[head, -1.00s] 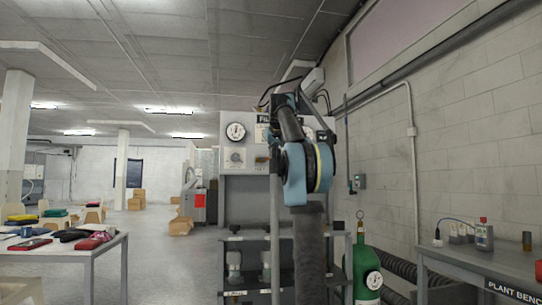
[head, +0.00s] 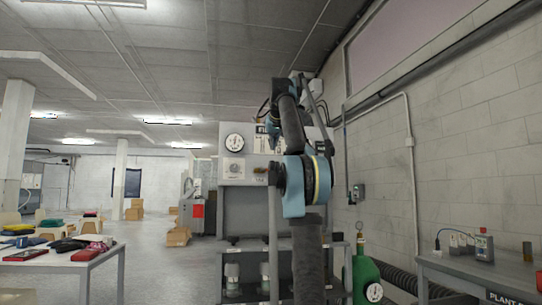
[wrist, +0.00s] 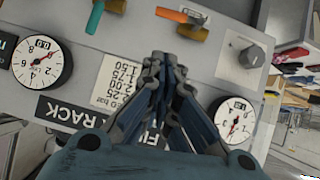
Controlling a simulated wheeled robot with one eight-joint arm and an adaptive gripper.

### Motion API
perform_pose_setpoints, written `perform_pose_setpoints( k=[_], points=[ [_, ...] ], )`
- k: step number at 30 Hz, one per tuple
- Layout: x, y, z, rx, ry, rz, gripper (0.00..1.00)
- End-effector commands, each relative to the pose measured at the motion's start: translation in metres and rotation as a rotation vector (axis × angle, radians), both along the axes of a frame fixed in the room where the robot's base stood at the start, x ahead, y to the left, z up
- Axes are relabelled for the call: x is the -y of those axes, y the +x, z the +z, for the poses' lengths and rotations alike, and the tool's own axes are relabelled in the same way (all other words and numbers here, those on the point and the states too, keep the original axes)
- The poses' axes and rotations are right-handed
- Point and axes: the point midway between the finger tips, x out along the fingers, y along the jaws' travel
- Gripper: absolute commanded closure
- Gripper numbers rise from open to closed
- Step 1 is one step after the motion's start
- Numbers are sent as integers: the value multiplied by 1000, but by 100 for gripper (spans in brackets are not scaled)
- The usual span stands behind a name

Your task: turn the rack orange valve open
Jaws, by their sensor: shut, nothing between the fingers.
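In the wrist view the rack panel appears upside down, and the orange valve lever (wrist: 178,16) sits on its brass body near the top edge. A teal valve lever (wrist: 95,17) is to its left. My gripper (wrist: 167,62) is shut and empty, its fingertips below the orange lever in the picture and apart from it. The fingers cover part of the printed label and the "RACK" sign (wrist: 72,112). In the head view my arm hides much of the grey panel (head: 232,182), and I cannot make out the orange lever clearly there.
A dial gauge (wrist: 42,62) and a second gauge (wrist: 232,120) flank my fingers; a grey knob (wrist: 251,56) is at right. A green cylinder (head: 365,275) stands right of the rack, near a bench (head: 460,265). A table (head: 90,255) is at far left.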

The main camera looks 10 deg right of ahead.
Motion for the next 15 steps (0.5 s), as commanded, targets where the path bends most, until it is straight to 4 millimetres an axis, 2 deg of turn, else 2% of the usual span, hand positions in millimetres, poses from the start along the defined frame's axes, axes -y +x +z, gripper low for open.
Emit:
perform_pose_setpoints(
  k=[6,15],
  points=[
    [-1,-17,12,0,0,0,100],
    [-5,-16,19,1,20,0,100]
  ],
)
